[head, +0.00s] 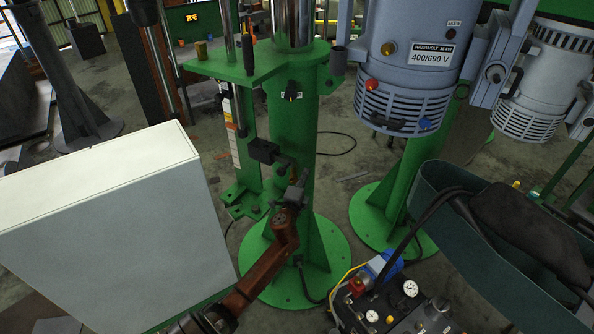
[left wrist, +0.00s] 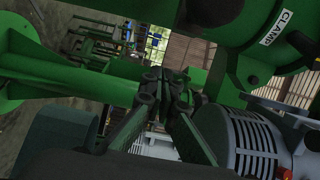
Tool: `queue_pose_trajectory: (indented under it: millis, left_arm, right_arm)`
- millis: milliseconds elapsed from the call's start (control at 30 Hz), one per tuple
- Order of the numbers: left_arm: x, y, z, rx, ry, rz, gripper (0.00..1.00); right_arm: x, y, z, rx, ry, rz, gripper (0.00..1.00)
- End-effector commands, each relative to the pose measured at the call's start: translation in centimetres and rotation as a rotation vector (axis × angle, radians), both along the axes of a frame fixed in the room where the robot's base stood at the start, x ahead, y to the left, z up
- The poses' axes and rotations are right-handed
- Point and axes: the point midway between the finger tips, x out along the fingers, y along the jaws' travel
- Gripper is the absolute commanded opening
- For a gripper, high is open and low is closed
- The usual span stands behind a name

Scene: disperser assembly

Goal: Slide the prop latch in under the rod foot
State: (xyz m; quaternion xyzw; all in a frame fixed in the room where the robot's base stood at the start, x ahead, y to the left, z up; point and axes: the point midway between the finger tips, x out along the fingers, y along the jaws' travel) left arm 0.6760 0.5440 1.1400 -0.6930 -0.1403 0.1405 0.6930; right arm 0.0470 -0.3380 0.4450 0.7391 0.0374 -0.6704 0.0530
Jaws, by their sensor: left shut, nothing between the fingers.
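My left gripper (head: 297,186) is at the end of the rust-brown arm, in front of the green column. It is shut and empty. In the left wrist view its fingers (left wrist: 166,92) meet near the middle. A black block with a short arm (head: 263,150), which looks like the prop latch, sits just above and left of the gripper. I cannot tell whether they touch. The steel rod (head: 228,35) passes down at the green bracket. Its lower end (head: 241,130), apparently the rod foot, is left of and slightly above the block. The gap between them is unclear. My right gripper is not in view.
The green column (head: 290,120) stands on a round base. A large pale box (head: 100,220) fills the left. A grey motor (head: 415,60) hangs at upper right. A gauge unit (head: 390,300) with hoses is below. A dark green tub-like body (head: 500,240) fills lower right.

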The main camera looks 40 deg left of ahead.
Motion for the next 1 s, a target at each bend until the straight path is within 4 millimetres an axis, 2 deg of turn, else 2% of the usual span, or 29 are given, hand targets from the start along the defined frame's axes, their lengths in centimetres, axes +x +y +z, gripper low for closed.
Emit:
queue_pose_trajectory:
  millis: [33, 100, 300, 767, 1000]
  left_arm:
    - [0.7, 0.5, 0.1, 0.0, 0.0, 0.001, 0.0]
    - [0.2, 1.9, 0.1, 0.001, 0.002, 0.003, 0.0]
    - [-0.1, 3.7, 0.0, 0.0, 0.0, 0.001, 0.0]
    - [-0.3, 4.4, -0.1, 0.0, 0.0, 0.0, 0.0]
    - [-1.0, 8.8, -0.2, 0.003, 0.002, 0.004, 0.0]
  right_arm:
    - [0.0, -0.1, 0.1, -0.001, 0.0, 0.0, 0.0]
    - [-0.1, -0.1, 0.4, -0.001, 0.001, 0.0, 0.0]
    - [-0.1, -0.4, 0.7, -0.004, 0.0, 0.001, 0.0]
    - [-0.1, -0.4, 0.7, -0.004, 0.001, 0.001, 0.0]
    - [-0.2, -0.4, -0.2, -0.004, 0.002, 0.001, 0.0]
